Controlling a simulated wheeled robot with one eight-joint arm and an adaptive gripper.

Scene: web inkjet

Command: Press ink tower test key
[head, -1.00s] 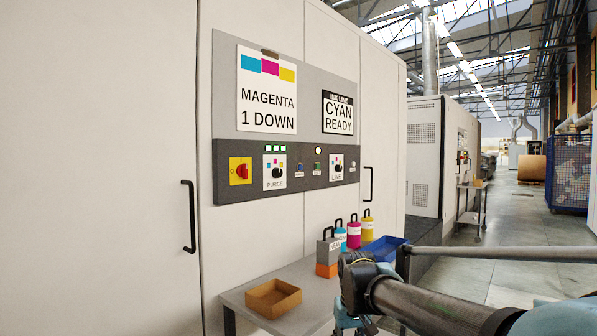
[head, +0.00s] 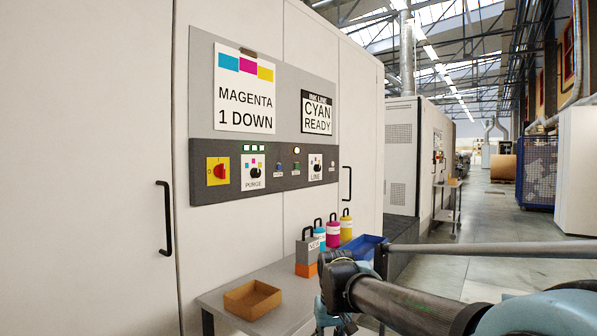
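The grey control panel (head: 222,163) is on the pale cabinet in the head view. It carries a red rotary switch on a yellow plate (head: 218,171), a PURGE selector (head: 254,172), a LINE selector (head: 315,167), and small round buttons between them: a blue one (head: 279,168) and a green one (head: 296,166). Which one is the test key cannot be read. A yellowish lamp (head: 296,150) is lit above the green button. My gripper (head: 334,322) is low at the bottom edge, below and apart from the panel. Its fingers are partly cut off, so its opening is unclear.
A grey shelf (head: 222,298) below the panel holds an open brown box (head: 252,298), a grey and orange block (head: 307,252), cyan, magenta (head: 333,231) and yellow (head: 346,227) bottles, and a blue tray (head: 362,246). A door handle (head: 165,218) sticks out at left.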

